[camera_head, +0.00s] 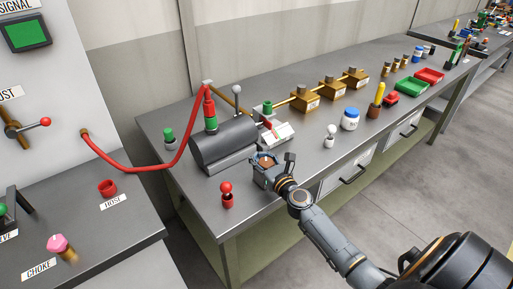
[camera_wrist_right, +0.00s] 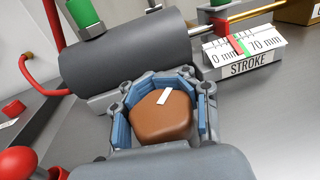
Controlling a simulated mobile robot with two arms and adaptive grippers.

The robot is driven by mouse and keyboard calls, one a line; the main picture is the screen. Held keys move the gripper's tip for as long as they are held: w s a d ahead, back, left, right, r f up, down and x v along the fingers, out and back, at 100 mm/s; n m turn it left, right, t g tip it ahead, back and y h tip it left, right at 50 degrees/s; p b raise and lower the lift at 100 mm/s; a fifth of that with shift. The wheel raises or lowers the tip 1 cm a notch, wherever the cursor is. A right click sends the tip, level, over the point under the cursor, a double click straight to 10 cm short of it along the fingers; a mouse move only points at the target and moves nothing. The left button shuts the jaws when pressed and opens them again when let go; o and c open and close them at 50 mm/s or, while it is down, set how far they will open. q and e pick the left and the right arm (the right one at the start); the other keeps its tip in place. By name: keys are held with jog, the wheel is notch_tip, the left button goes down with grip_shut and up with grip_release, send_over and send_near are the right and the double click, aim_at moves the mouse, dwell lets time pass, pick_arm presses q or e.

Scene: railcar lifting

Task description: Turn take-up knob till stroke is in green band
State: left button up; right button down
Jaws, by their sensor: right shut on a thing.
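The take-up knob (camera_wrist_right: 163,112) is brown and many-sided with a white mark on top. It sits in front of the dark grey cylinder (camera_head: 223,144). My right gripper (camera_wrist_right: 160,108) is shut around the knob, its blue pads against the sides. In the head view my right gripper (camera_head: 271,167) reaches it from the lower right. The stroke scale (camera_wrist_right: 250,55) runs from 0 mm to 70 mm. A red pointer and a narrow green band show close together near its middle; their exact overlap is hard to tell. My left gripper is not in view.
A red-topped knob (camera_head: 227,193) stands left of my right gripper. A red hose (camera_head: 140,168) runs from the cabinet to the cylinder. A white knob (camera_head: 330,135) and a blue jar (camera_head: 350,119) stand to the right.

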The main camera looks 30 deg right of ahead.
jog(key=h, duration=0.1)
jog(key=m+h, duration=0.2)
jog(key=shift+s+d+f+g+p, duration=0.2)
jog(key=shift+d+g+p, duration=0.1)
jog(key=shift+g, duration=0.1)
jog(key=m+h, duration=0.1)
jog(key=h, duration=0.1)
jog(key=shift+d+f+m+g+h, duration=0.15)
jog(key=shift+d+m+g+h, duration=0.05)
jog(key=shift+m+g+h, duration=0.2)
jog(key=h, duration=0.1)
jog(key=m+g+h+b, duration=0.1)
jog(key=m+h, duration=0.1)
jog(key=shift+s+d+f+g+b, duration=0.1)
jog(key=shift+s+d+g+b, duration=0.2)
jog(key=shift+d+b, duration=0.1)
jog(key=shift+s+d+m+g+h+b, duration=0.1)
jog(key=shift+d+m+g+h+b, duration=0.05)
jog(key=shift+m+g+h+b, duration=0.35)
jog(key=shift+s+d+m+g+h+b, duration=0.15)
jog(key=shift+m+g+h+b, duration=0.1)
jog(key=shift+m+g+h, duration=0.25)
jog(key=c, duration=1)
grip_release()
jog(key=shift+r+h, duration=0.2)
jog(key=shift+h, duration=0.1)
jog(key=shift+o, duration=0.2)
jog(key=shift+r, duration=0.15)
jog(key=shift+w, duration=0.1)
